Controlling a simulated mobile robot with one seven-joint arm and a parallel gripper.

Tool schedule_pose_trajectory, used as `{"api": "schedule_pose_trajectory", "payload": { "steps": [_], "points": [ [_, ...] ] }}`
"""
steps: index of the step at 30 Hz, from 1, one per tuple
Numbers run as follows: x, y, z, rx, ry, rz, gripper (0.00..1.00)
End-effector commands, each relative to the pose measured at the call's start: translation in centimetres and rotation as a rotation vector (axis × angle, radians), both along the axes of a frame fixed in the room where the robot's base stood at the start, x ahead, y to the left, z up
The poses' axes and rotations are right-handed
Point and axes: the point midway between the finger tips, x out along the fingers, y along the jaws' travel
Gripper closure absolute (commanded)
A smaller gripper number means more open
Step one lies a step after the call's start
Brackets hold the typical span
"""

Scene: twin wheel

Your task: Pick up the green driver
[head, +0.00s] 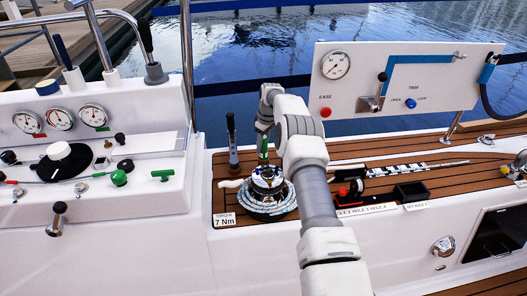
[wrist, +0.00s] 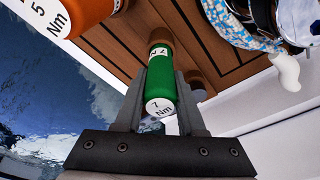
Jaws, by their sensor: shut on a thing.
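The green driver (wrist: 163,80) stands between the two fingers of my gripper (wrist: 165,82) in the wrist view. Its white end band reads "7 Nm". My gripper is shut on it, one finger along each side. In the head view a narrow strip of the green driver (head: 263,155) shows below my gripper (head: 264,125), behind the winch. My arm hides part of that area. I cannot tell whether its lower end is clear of the wooden deck.
An orange driver (wrist: 75,14) marked "5 Nm" is close at the upper left of the wrist view. The rope-wrapped winch (head: 268,190) stands in front of the green driver, by a "TORQUE 7 Nm" sign (head: 224,220). A gauge panel (head: 350,95) rises at the back right.

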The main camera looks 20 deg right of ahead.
Motion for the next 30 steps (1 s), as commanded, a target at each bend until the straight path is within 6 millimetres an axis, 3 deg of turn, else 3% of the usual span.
{"api": "schedule_pose_trajectory", "payload": {
  "steps": [8, 21, 30],
  "points": [
    [0.1, 0.0, 1.0, -0.001, -0.003, 0.000, 1.00],
    [0.1, 0.0, 9.1, -0.001, -0.004, 0.000, 1.00],
    [0.0, 0.0, 10.1, 0.000, -0.001, 0.000, 1.00]
  ]
}}
